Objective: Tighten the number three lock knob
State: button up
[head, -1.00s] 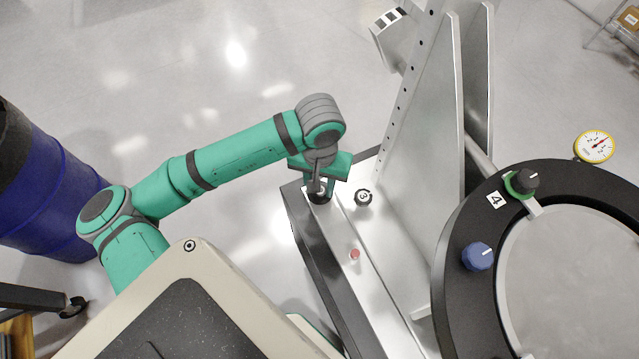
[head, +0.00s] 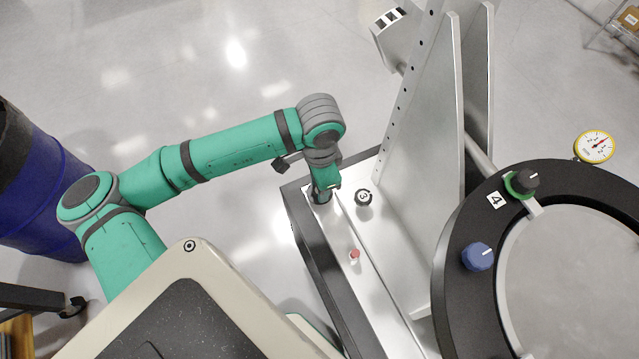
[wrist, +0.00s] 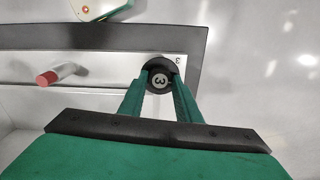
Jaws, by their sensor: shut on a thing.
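In the wrist view a round black knob marked 3 (wrist: 160,80) stands on a bright strip, next to a small printed 3. My gripper (wrist: 161,72) is shut on this knob, one green finger on each side. In the head view my gripper (head: 322,192) is at the far end of the strip, and its fingers and wrist hide most of the held knob.
A red button (head: 355,253) stands on the same strip. An upright metal plate (head: 425,150) rises to the right.

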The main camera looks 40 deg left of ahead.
jog(key=m, duration=0.4)
jog(key=shift+m, duration=0.4)
jog(key=m, duration=0.3)
jog(key=shift+m, duration=0.3)
jog(key=m, duration=0.4)
jog(key=shift+m, duration=2.2)
jog(key=o, duration=1.1)
jog(key=shift+c, duration=0.2)
notch_tip(320, 180, up, 11)
